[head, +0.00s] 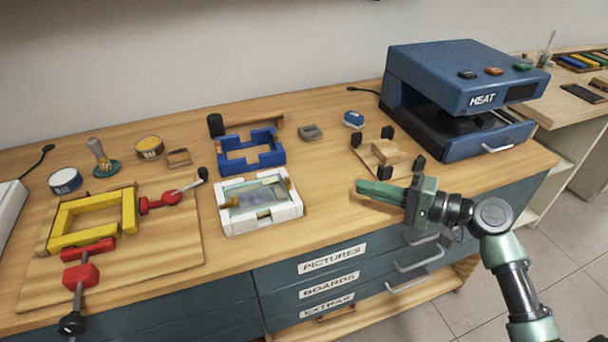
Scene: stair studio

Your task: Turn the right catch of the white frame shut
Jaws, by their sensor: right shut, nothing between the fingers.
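The white frame (231,227) lies on the workbench left of my right gripper, near the bench's front edge. A clear pane with a greyish picture under it sits inside the frame. A small brassy catch (288,184) shows at the frame's right side; its exact angle is too small to tell. Another brassy piece shows at the left side. My right gripper (360,188) is shut and empty, its green fingers pointing left toward the frame. It is apart from the frame, with bare bench between them. My left gripper is not in view.
A blue frame (223,163) lies behind the white one. A yellow frame (92,203) with red clamps lies on a board at left. A wooden fixture with black knobs (388,131) and a blue heat press (430,73) stand behind my right gripper. Labelled drawers (290,285) are below.

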